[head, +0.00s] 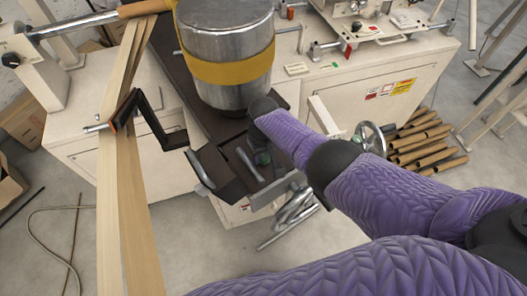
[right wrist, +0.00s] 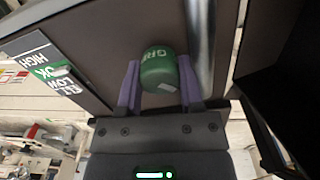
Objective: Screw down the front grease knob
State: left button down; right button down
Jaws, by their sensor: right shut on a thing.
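The green knob, with pale lettering on it, shows in the right wrist view (right wrist: 158,68) against a dark brown panel. My right gripper (right wrist: 160,85) has its two purple fingers on either side of the knob and is shut on it. The wrist hides most of this spot from above. My left gripper is in neither view.
A metal drum with a yellow band (head: 228,60) stands just behind the gripper. Pale strips (head: 118,190) run down the left. A handwheel (head: 368,137) stands right of my wrist. Cardboard tubes (head: 425,145) lie on the floor at right. A HIGH/OK/LOW label (right wrist: 50,72) is beside the knob.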

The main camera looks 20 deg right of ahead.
jog(key=m, duration=0.5)
jog(key=shift+w+p, duration=0.1)
jog(key=shift+p, duration=0.2)
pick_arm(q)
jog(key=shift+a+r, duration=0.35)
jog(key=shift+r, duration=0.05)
pick_arm(e)
jog(key=shift+m, duration=0.7)
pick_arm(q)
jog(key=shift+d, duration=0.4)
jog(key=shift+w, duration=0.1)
pick_arm(e)
jog(key=shift+c, duration=1.3)
grip_release()
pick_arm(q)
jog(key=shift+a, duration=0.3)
